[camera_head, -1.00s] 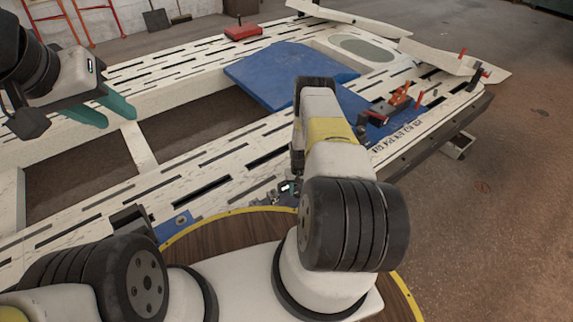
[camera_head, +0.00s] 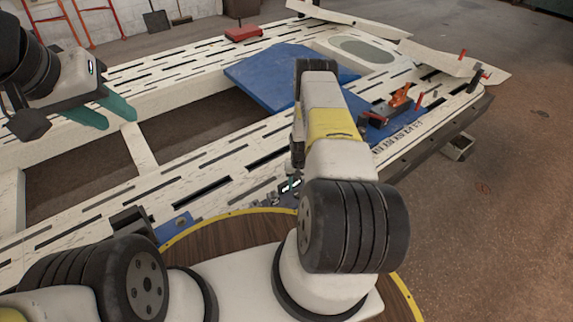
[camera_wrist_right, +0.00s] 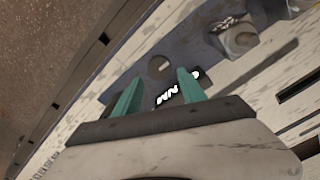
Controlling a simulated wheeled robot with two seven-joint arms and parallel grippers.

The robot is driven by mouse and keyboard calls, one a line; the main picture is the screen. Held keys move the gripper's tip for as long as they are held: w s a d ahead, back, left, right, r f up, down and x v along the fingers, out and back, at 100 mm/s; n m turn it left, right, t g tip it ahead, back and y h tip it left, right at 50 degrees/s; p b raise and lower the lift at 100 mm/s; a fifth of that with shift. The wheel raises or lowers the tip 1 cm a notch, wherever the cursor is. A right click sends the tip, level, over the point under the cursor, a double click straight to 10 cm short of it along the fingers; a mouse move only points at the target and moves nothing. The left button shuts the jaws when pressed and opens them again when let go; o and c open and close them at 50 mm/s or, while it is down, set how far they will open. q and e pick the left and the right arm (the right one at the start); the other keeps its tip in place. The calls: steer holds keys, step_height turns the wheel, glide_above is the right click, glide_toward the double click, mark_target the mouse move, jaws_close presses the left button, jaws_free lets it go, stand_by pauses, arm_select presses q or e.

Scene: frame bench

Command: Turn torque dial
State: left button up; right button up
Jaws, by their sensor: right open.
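In the right wrist view, a small round grey knob (camera_wrist_right: 160,65), which looks like the dial, sits on a dark blue-grey plate (camera_wrist_right: 125,85). White markings (camera_wrist_right: 175,95) lie just below it. My right gripper (camera_wrist_right: 158,78) is open, its two teal fingers apart with the knob showing between and just beyond their tips. I cannot tell whether they touch it. In the head view my right arm hides most of that gripper and the dial. My left gripper (camera_head: 104,112) is over the frame bench's left part, its two teal fingers apart and empty.
The white slotted frame bench (camera_head: 215,165) fills the middle. A blue panel (camera_head: 265,75) and orange-red clamps (camera_head: 400,97) lie on it. A metal fitting (camera_wrist_right: 238,38) stands beside the knob. Open floor (camera_head: 510,170) lies to the right.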

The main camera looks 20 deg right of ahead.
steer(key=shift+r, duration=1.6)
step_height(320, 180, up, 12)
glide_above(298, 193)
steer(key=w, duration=0.4)
steer(key=s+a+r+t, duration=0.1)
steer(key=a+r, duration=0.2)
steer(key=r, duration=1.1)
steer(key=a+r+t, duration=0.2)
steer(key=r, duration=1.1)
steer(key=s+a+r+n+t+y, duration=0.1)
steer(key=s+a+r, duration=0.2)
steer(key=s+r, duration=0.5)
steer(key=s+a+r+n+t, duration=0.1)
steer(key=s+a+r, duration=0.2)
steer(key=s+r, duration=0.5)
steer(key=s+a+r, duration=0.1)
steer(key=s+r, duration=0.2)
steer(key=s, duration=0.4)
steer(key=s+a+r+t+y, duration=0.1)
steer(key=s+a+r, duration=0.1)
steer(key=s, duration=0.4)
steer(key=shift+s+a+r+n, duration=0.3)
steer(key=shift+s+r+n, duration=0.1)
steer(key=shift+r, duration=0.4)
